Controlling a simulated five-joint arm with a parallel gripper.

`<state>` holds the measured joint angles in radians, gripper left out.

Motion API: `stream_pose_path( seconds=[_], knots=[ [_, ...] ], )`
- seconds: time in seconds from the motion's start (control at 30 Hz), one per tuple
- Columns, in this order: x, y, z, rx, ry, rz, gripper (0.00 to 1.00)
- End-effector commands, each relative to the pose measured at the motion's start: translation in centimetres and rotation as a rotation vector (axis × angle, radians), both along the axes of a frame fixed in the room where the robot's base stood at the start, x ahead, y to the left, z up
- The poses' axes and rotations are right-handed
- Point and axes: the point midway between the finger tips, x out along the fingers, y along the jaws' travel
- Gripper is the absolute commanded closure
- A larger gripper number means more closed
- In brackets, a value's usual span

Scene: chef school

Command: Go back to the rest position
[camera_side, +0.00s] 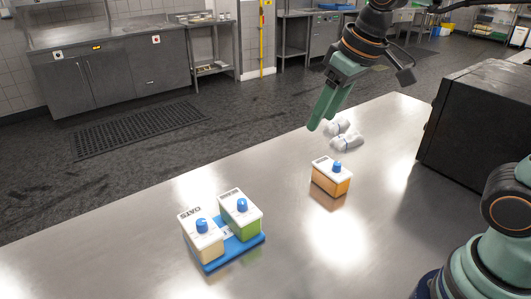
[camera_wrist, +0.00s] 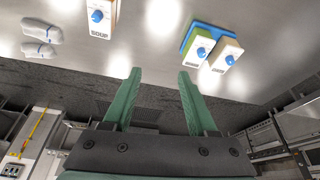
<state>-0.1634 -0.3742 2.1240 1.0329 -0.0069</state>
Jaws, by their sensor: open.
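My gripper (camera_side: 322,108) is open and empty, held in the air above the far part of the steel table, with its fingers pointing down and to the left. In the wrist view its two green fingers (camera_wrist: 156,90) stand apart with nothing between them. An orange box with a white top and blue knob (camera_side: 331,178) stands on the table below and apart from my gripper. It also shows in the wrist view, marked SOUP (camera_wrist: 99,28).
A blue tray (camera_side: 238,254) on the steel table (camera_side: 120,262) holds a cream OATS box (camera_side: 201,240) and a green box (camera_side: 241,216). Two white-grey objects (camera_side: 346,142) lie beyond the orange box. A black appliance (camera_side: 470,125) stands at right. The table's left part is clear.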

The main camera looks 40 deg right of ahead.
Motion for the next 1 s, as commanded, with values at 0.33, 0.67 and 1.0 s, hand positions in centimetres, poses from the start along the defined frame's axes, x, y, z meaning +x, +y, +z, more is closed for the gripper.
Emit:
stream_pose_path(
  seconds=[0.33,0.67,1.0],
  knots=[
    [-5.1,-5.2,-2.7,0.013,-0.122,-0.156,0.42],
    [-5.5,-5.6,-3.2,0.014,-0.133,-0.171,0.42],
    [-5.5,-5.6,-3.2,0.014,-0.133,-0.171,0.42]
  ],
)
